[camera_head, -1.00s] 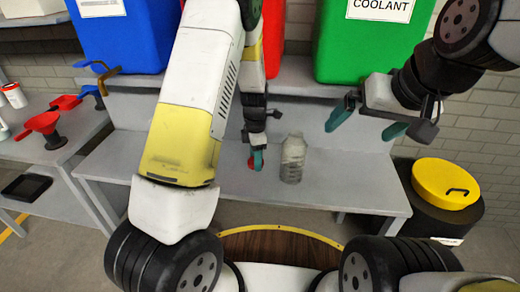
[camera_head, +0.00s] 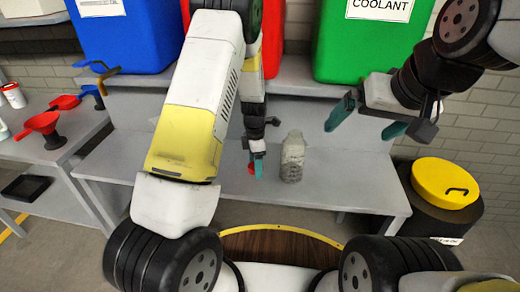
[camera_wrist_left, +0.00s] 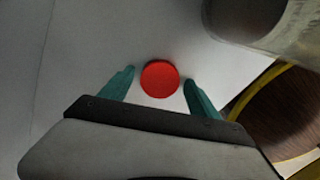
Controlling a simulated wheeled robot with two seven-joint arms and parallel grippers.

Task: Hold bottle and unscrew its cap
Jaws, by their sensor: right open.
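A grey, translucent-looking bottle (camera_head: 292,158) stands upright on the grey bench, with no red cap on its top. A red round cap (camera_head: 251,168) is just left of it, partly hidden by my left gripper (camera_head: 258,170). In the left wrist view the red cap (camera_wrist_left: 160,78) lies between the two teal fingertips of my left gripper (camera_wrist_left: 159,76), with a gap on each side. The bottle (camera_wrist_left: 288,28) is at the upper right there, apart from the fingers. My right gripper (camera_head: 360,127) is open and empty, above and right of the bottle.
Blue (camera_head: 122,35), red (camera_head: 272,45) and green (camera_head: 365,45) bins stand on a shelf behind the bench (camera_head: 345,180). A yellow-lidded drum (camera_head: 445,183) stands at right.

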